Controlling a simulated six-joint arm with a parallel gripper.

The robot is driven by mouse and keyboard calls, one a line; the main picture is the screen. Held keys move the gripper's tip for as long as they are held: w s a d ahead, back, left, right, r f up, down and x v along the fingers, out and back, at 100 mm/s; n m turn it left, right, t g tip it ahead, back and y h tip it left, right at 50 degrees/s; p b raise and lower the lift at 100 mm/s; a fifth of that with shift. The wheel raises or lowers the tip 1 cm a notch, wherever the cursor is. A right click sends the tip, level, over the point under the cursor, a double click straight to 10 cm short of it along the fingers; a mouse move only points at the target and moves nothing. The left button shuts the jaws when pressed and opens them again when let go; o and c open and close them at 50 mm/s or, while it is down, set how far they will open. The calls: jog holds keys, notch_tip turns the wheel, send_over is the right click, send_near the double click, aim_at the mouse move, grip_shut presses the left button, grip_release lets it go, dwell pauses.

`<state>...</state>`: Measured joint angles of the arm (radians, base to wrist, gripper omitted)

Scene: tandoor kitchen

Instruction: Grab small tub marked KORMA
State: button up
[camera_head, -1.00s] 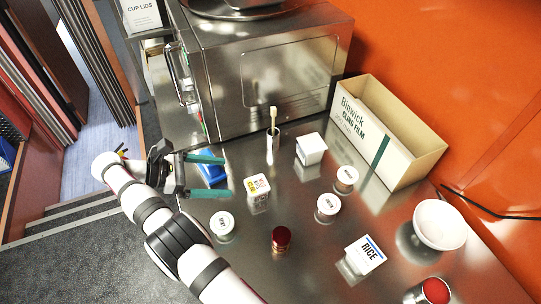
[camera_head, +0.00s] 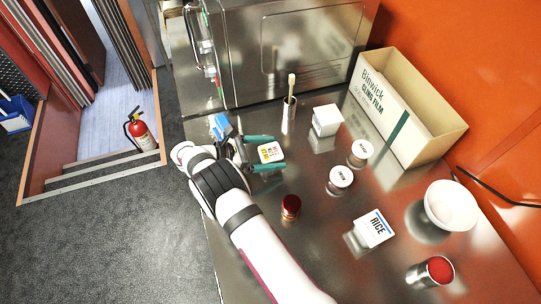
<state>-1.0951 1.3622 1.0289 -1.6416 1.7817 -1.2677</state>
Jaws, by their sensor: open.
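Two small white-lidded tubs stand on the steel counter (camera_head: 310,235): a nearer tub (camera_head: 340,179) and one behind it to the right (camera_head: 360,151). Their dark lid lettering is too small to read surely, so I cannot tell which is KORMA. A third such tub, seen earlier at the counter's left, is now out of sight, apparently behind my arm. My gripper (camera_head: 279,153) is open, its teal fingers pointing right. A small white box with coloured marks (camera_head: 270,151) shows between the fingers; I cannot tell whether they touch it. Both visible tubs are right of the fingertips.
A dark red-lidded jar (camera_head: 290,206) stands near my arm. A RICE box (camera_head: 374,228), white bowl (camera_head: 451,205) and red-topped tin (camera_head: 435,270) are right. Behind are a brush in a holder (camera_head: 289,112), white block (camera_head: 326,119), cling film box (camera_head: 395,115) and steel oven (camera_head: 290,50).

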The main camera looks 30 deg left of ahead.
jog(key=c, duration=1.4)
jog(key=shift+r, duration=0.1)
